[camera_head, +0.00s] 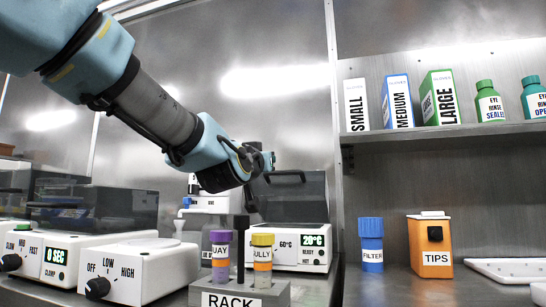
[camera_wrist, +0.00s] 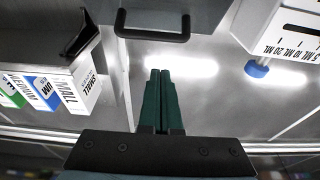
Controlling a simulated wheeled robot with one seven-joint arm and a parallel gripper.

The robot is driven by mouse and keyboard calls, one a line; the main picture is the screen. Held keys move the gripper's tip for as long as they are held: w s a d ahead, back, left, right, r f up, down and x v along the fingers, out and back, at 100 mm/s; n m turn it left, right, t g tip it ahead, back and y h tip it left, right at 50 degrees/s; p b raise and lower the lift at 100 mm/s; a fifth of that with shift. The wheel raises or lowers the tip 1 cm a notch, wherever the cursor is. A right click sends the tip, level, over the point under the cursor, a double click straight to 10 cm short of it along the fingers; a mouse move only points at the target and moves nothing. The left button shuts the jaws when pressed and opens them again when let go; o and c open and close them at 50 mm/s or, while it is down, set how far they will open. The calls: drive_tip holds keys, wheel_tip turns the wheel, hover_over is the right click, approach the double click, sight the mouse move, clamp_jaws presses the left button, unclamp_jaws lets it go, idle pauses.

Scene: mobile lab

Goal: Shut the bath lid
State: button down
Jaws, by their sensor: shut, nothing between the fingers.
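The bath (camera_head: 300,246) is a white box with a green 28°C display, standing on the bench near the middle of the head view. Its dark lid (camera_head: 308,205) is raised, with a black handle at its top edge. In the wrist view the dark lid (camera_wrist: 205,12) is at the top, with its handle (camera_wrist: 153,36) in front of my fingertips. My gripper (camera_wrist: 165,74) has its dark green fingers together and empty. A gap shows between fingertips and handle. In the head view my wrist is left of the lid, and the fingers cannot be made out clearly.
A grey rack (camera_head: 238,296) with a purple-capped tube (camera_head: 221,258) and a yellow-capped tube (camera_head: 262,260) stands in front of the bath. White lab devices (camera_head: 140,268) are at left. A blue filter bottle (camera_head: 371,245) and orange tips box (camera_head: 430,246) stand right, under a shelf (camera_head: 440,133).

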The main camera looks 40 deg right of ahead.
drive_tip(key=d+r+g+y+p, duration=0.4)
drive_tip(key=d+r+p, duration=0.15)
drive_tip(key=p, duration=1.65)
drive_tip(key=g+y+p, duration=0.2)
drive_tip(key=y+p, duration=0.3)
drive_tip(key=p, duration=1.5)
hover_over(288, 178)
drive_tip(key=f, duration=0.2)
drive_tip(key=shift+s+a+f, duration=0.15)
drive_tip(key=shift+a+f, duration=0.2)
drive_tip(key=shift+s+f, duration=0.1)
drive_tip(key=shift+f, duration=0.25)
drive_tip(key=a, duration=0.1)
drive_tip(key=s+f, duration=0.1)
drive_tip(key=a+p, duration=0.1)
drive_tip(key=shift+s+a+f, duration=0.25)
drive_tip(key=shift+s+a, duration=0.1)
